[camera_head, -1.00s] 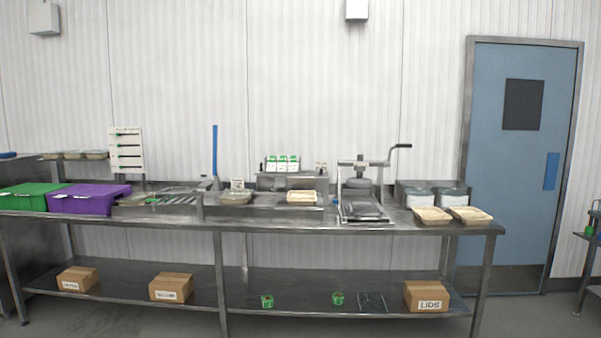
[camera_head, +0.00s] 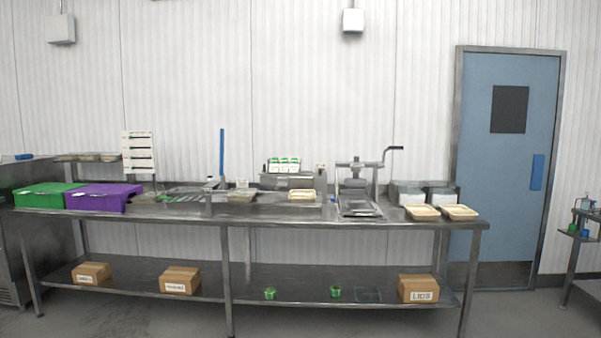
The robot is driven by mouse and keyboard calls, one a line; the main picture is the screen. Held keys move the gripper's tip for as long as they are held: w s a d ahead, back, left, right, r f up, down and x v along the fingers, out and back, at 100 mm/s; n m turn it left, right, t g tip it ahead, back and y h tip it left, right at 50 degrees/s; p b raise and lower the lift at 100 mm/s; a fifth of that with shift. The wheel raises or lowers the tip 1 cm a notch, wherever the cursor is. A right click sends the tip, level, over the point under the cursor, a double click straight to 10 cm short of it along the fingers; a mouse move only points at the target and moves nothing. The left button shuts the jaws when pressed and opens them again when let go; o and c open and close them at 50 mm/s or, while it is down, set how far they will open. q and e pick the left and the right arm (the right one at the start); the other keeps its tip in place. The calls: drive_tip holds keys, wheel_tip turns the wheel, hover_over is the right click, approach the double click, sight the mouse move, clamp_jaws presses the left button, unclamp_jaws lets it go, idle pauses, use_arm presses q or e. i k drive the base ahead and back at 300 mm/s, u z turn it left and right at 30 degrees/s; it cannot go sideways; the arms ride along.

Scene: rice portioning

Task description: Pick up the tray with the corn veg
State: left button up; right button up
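Several shallow trays are in view, all small at this distance. One tray (camera_head: 242,196) with greyish-green contents sits at the middle of the steel bench. A pale-filled tray (camera_head: 301,195) sits to its right. Two more pale-filled trays, one (camera_head: 422,212) beside the other (camera_head: 459,212), sit at the bench's right end. More trays (camera_head: 88,157) stand on a raised surface at the far left. I cannot tell which holds the corn veg. Neither of my grippers is in view.
The long steel bench (camera_head: 270,211) carries a green crate (camera_head: 45,194), a purple crate (camera_head: 103,196) and a press with a crank (camera_head: 358,188). Cardboard boxes, one marked LIDS (camera_head: 418,288), stand on its lower shelf. A blue door (camera_head: 505,160) is at right. Open floor lies in front.

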sight(419, 212)
drive_tip(key=z, duration=0.15)
drive_tip(key=i, duration=0.9)
drive_tip(key=u, duration=0.1)
